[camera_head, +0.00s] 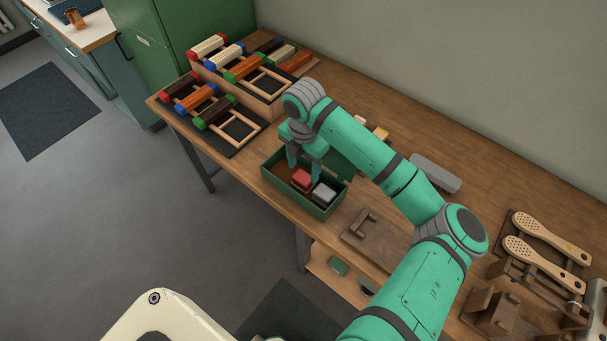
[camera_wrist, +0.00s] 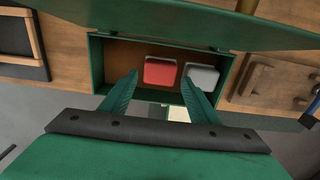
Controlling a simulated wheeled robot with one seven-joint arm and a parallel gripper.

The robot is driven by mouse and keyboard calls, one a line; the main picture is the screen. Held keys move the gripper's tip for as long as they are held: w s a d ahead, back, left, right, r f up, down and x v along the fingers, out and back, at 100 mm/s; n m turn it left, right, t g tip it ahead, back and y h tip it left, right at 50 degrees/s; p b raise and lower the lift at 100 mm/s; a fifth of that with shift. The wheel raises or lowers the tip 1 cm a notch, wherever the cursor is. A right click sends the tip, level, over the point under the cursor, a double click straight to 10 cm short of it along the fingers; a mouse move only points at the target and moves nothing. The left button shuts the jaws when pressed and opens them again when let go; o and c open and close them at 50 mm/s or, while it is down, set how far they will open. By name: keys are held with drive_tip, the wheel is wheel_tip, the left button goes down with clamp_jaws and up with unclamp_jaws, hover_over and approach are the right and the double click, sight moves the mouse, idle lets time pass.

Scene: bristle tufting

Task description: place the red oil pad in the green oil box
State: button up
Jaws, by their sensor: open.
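The green oil box (camera_head: 317,208) stands open on the workbench, and its wall also shows in the wrist view (camera_wrist: 97,62). The red oil pad (camera_head: 302,179) lies inside the box, near the middle, and shows in the wrist view (camera_wrist: 160,71). A grey pad (camera_head: 323,193) lies beside it on the right and shows in the wrist view (camera_wrist: 202,77). My gripper (camera_head: 304,171) is over the box; in the wrist view its fingers (camera_wrist: 161,88) are spread apart and empty, with the red pad between and beyond them.
The box's raised green lid (camera_wrist: 190,20) stands at its back. A rack of coloured brushes (camera_head: 245,75) stands to the left. A wooden fixture (camera_head: 370,235) sits right of the box. Wooden brush handles (camera_head: 545,240) lie at far right. The bench's front edge is close to the box.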

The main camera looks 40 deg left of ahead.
sight(303, 176)
wheel_tip(303, 176, up, 7)
idle(0.3)
drive_tip(key=shift+f, duration=0.15)
idle(0.4)
